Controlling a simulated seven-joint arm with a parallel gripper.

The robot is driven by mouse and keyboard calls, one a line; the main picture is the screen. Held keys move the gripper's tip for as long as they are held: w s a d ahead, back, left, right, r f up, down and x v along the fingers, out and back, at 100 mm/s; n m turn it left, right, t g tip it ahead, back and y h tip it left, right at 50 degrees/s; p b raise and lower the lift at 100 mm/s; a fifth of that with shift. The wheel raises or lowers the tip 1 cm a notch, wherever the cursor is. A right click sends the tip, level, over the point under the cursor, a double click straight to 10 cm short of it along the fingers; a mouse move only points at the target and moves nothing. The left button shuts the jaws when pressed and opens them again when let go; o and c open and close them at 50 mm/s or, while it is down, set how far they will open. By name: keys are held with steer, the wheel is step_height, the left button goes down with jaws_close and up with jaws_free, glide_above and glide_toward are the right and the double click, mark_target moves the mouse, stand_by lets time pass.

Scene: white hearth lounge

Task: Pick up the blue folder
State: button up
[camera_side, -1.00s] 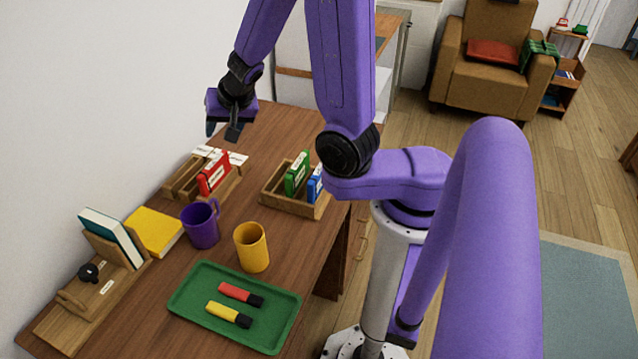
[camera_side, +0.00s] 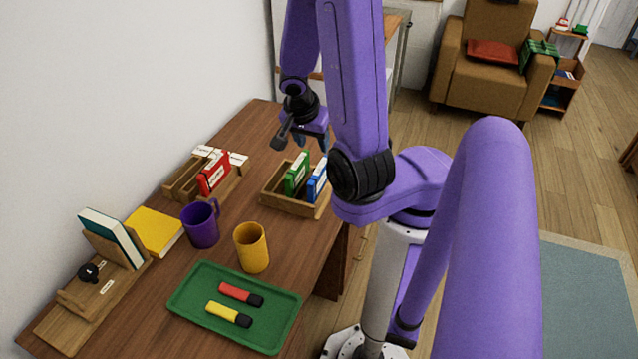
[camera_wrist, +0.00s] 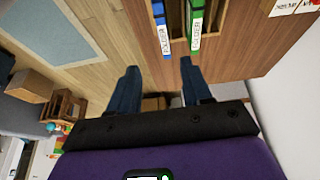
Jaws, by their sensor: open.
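The blue folder (camera_side: 317,182) stands upright in a wooden holder (camera_side: 290,206) on the desk, to the right of a green folder (camera_side: 297,172). My arm hides part of its right side in the side view. In the wrist view the blue folder (camera_wrist: 161,25) is at the top, with the green folder (camera_wrist: 196,22) to its right. My gripper (camera_side: 300,140) is above and behind the holder, apart from both folders. In the wrist view its two fingers (camera_wrist: 160,88) are spread, with nothing between them.
A red folder (camera_side: 214,173) stands in another wooden rack at left. A purple mug (camera_side: 201,226), a yellow cup (camera_side: 252,248) and a green tray (camera_side: 190,301) with two markers are nearer the camera. The desk behind the racks is clear.

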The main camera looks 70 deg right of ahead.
glide_above(319, 169)
steer(key=a, duration=0.3)
steer(key=shift+s+d+f, duration=0.15)
steer(key=shift+f, duration=1.8)
steer(key=shift+s+d+f, duration=0.1)
steer(key=shift+f, duration=1.8)
steer(key=shift+w+x, duration=0.15)
steer(key=shift+x, duration=2)
steer(key=shift+w+x, duration=0.15)
steer(key=shift+x, duration=2)
steer(key=shift+f, duration=0.25)
steer(key=shift+c, duration=0.3)
jaws_close()
